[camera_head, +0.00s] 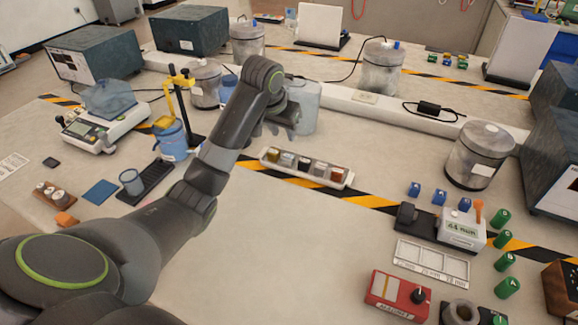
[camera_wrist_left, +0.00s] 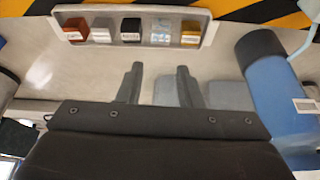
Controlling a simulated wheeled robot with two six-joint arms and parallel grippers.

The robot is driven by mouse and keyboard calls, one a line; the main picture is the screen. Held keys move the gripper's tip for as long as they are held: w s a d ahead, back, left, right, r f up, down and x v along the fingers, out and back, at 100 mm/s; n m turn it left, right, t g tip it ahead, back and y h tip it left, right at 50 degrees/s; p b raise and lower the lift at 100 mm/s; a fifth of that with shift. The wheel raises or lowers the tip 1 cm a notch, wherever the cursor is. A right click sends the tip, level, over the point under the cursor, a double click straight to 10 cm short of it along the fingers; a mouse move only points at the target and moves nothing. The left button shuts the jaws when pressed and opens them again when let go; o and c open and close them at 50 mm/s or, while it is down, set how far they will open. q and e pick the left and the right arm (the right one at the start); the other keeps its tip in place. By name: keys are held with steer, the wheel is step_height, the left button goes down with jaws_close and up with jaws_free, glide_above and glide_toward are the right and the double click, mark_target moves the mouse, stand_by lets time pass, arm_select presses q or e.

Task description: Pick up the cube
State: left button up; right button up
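Several small cubes sit in a row in a pale tray (camera_head: 300,178) in mid-table: a yellow cube (camera_head: 273,155), a pale cube (camera_head: 287,160), a black cube (camera_head: 304,164), a grey cube (camera_head: 320,168) and a brown-red cube (camera_head: 337,174). In the left wrist view the tray (camera_wrist_left: 140,9) is at the top, with the black cube (camera_wrist_left: 130,31) near its middle. My left gripper (camera_head: 284,128) hangs behind the tray in the head view. Its two fingers (camera_wrist_left: 161,82) are apart with nothing between them, clear of the cubes. The right gripper is not in view.
A blue container (camera_head: 172,138) and yellow stand (camera_head: 181,85) are left of my gripper. Blue cubes (camera_head: 439,197), green cylinders (camera_head: 502,240) and a red box (camera_head: 398,294) are at right. The table front centre is clear.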

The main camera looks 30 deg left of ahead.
arm_select(q)
glide_above(289, 156)
steer(key=s, duration=0.2)
step_height(289, 156, down, 5)
steer(key=shift+w+r, duration=0.1)
steer(key=shift+w, duration=0.05)
steer(key=shift+s+x, duration=0.2)
steer(key=shift+x, duration=1.15)
steer(key=shift+s+x, duration=0.2)
steer(key=shift+x, duration=1.2)
steer(key=shift+s, duration=0.1)
steer(key=shift+c, duration=0.2)
steer(key=c, duration=0.6)
steer(key=shift+o, duration=0.2)
step_height(289, 156, up, 10)
steer(key=shift+a, duration=0.15)
